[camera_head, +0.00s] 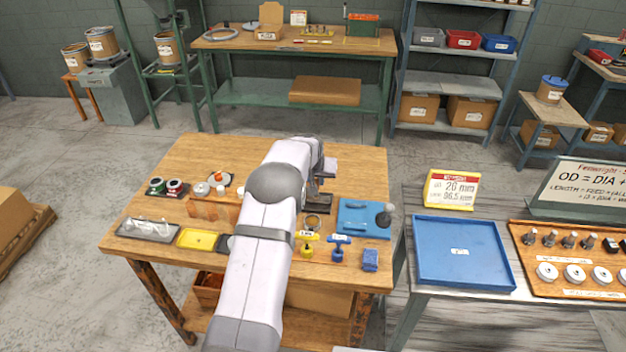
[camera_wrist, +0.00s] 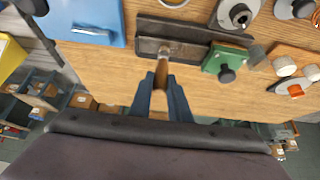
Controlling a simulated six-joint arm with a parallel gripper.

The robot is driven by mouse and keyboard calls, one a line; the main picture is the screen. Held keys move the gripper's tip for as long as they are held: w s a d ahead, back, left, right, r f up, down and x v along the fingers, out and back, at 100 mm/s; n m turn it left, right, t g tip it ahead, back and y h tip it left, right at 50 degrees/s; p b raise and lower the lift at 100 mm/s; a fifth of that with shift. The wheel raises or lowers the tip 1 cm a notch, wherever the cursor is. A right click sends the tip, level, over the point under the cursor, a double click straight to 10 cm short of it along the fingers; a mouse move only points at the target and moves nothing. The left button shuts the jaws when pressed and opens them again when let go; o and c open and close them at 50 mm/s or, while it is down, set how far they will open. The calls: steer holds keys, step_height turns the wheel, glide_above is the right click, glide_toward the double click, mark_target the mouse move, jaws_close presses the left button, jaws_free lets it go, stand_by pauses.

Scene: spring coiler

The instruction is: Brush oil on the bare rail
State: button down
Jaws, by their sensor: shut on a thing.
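In the wrist view my gripper (camera_wrist: 162,84) is shut on the wooden handle of a brush (camera_wrist: 162,70). The brush points away from the fingers, and its head is over the near edge of a dark metal rail (camera_wrist: 190,30). I cannot tell whether the bristles touch it or whether the rail has oil on it. A green block with a black knob (camera_wrist: 222,60) sits at the rail's right part. In the head view my arm hides the gripper and brush; a dark part of the rail fixture (camera_head: 321,201) shows beside the arm.
A blue plate (camera_head: 362,218) with a knobbed lever lies right of the arm. Yellow (camera_head: 307,241) and blue (camera_head: 340,243) handled pieces and a blue block (camera_head: 370,260) stand near the front edge.

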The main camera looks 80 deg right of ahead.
steer(key=shift+s, duration=0.2)
steer(key=shift+s+a+f, duration=0.1)
steer(key=shift+s, duration=0.7)
steer(key=shift+s, duration=0.9)
steer(key=shift+w, duration=0.2)
steer(key=shift+w+r, duration=0.2)
steer(key=shift+w, duration=0.5)
steer(key=shift+w, duration=0.15)
steer(key=shift+w, duration=0.7)
